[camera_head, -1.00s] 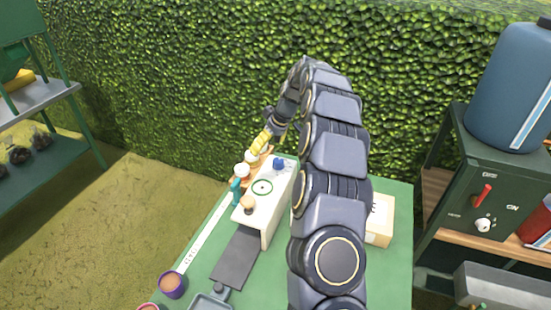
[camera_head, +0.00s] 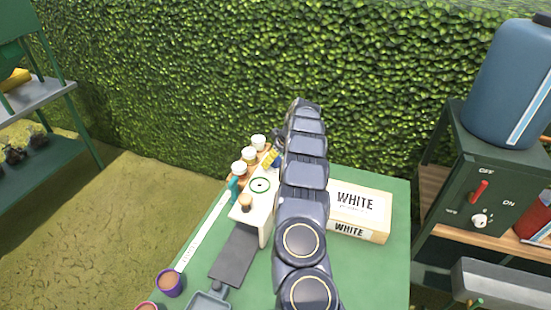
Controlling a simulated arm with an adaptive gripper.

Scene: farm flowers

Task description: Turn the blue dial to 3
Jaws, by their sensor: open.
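A white box (camera_head: 248,222) stands on the green table, with a green ring (camera_head: 260,185) on its top and a tan knob (camera_head: 245,203) near its front end. No blue dial is visible now; the far end of the box, where a small blue part showed earlier, is behind my arm and gripper. My gripper (camera_head: 270,158), with yellow at its fingers, is open at the far end of the box, low over or beside it. Its fingertips are small and partly hidden, so contact cannot be told.
Several white-topped jars (camera_head: 240,168) stand left of the box. A carton marked WHITE (camera_head: 358,205) lies right of my arm. A cabinet with a red switch (camera_head: 479,191) stands at right.

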